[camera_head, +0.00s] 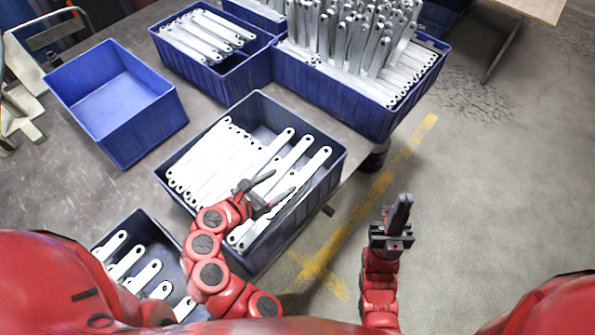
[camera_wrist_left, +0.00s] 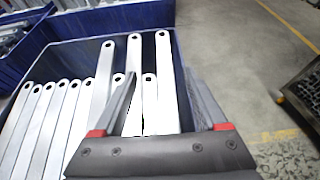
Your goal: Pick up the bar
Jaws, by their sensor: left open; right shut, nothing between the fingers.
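Several pale metal bars (camera_head: 215,160) with holes at their ends lie side by side in the middle blue crate (camera_head: 308,207). Three longer-reaching bars at the crate's right stick out farther toward the back; the rightmost one (camera_head: 312,168) also shows in the left wrist view (camera_wrist_left: 164,70). My left gripper (camera_head: 281,183) is open and empty above these right-hand bars. In the left wrist view, its fingers (camera_wrist_left: 162,80) point along the bars, with bar ends visible between them. Contact cannot be told. My right gripper (camera_head: 402,205) is shut and empty, held over the floor right of the crate.
An empty blue crate (camera_head: 150,125) stands at the left. Blue crates with bars stand behind, one (camera_head: 355,118) packed with upright pieces. A near crate (camera_head: 140,225) holds a few bars. The grey table (camera_head: 60,175) ends right of the middle crate; open floor lies beyond.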

